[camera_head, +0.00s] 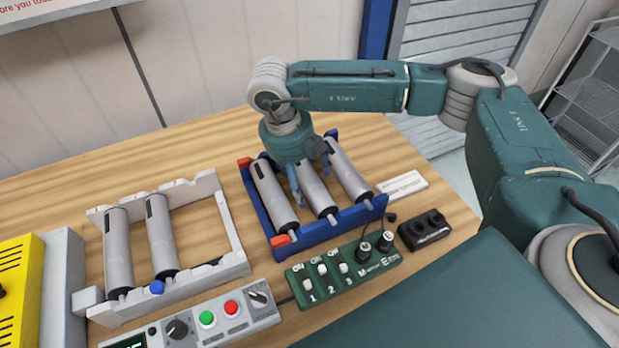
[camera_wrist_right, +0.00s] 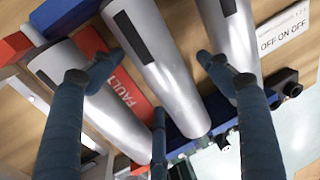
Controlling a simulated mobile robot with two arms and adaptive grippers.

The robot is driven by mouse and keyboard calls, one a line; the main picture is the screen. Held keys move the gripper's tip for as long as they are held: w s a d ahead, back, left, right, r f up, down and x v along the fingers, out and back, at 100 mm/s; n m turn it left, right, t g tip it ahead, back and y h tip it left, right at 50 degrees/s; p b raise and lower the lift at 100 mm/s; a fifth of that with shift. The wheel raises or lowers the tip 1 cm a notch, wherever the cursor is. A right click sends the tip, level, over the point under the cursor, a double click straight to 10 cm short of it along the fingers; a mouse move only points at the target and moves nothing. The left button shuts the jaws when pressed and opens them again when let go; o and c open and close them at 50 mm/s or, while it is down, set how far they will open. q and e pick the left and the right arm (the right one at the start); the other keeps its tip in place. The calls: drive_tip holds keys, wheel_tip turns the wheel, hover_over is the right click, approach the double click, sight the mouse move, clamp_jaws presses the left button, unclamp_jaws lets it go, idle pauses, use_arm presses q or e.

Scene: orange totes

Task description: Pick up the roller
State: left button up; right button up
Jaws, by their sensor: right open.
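Three grey rollers lie side by side in a blue rack: the left roller (camera_head: 270,197), the middle roller (camera_head: 321,200) and the right roller (camera_head: 349,172). My right gripper (camera_head: 308,178) is open and points down over the rack, partly hiding the middle roller. In the right wrist view, its blue fingers (camera_wrist_right: 160,85) are spread on either side of the middle roller (camera_wrist_right: 165,75), with the left roller (camera_wrist_right: 115,122) and right roller (camera_wrist_right: 228,35) beside them. Whether the fingers touch a roller cannot be told. My left gripper does not show.
The blue rack (camera_head: 333,231) has red corner pieces. A white rack (camera_head: 205,277) with two rollers stands left. A green switch box (camera_head: 330,285), a black socket block (camera_head: 424,229) and a grey button panel (camera_head: 215,318) lie in front. Bare wood lies behind the racks.

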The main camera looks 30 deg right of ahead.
drive_tip(key=shift+r, duration=0.1)
drive_tip(key=c, duration=1.6)
drive_tip(key=shift+r, duration=0.1)
drive_tip(key=shift+c, duration=0.2)
drive_tip(key=shift+r, duration=0.6)
wheel_tip(320, 180, up, 12)
drive_tip(key=b, duration=0.3)
wheel_tip(320, 180, up, 7)
hover_over(302, 176)
drive_tip(key=shift+s+f, duration=0.15)
drive_tip(key=shift+f, duration=0.05)
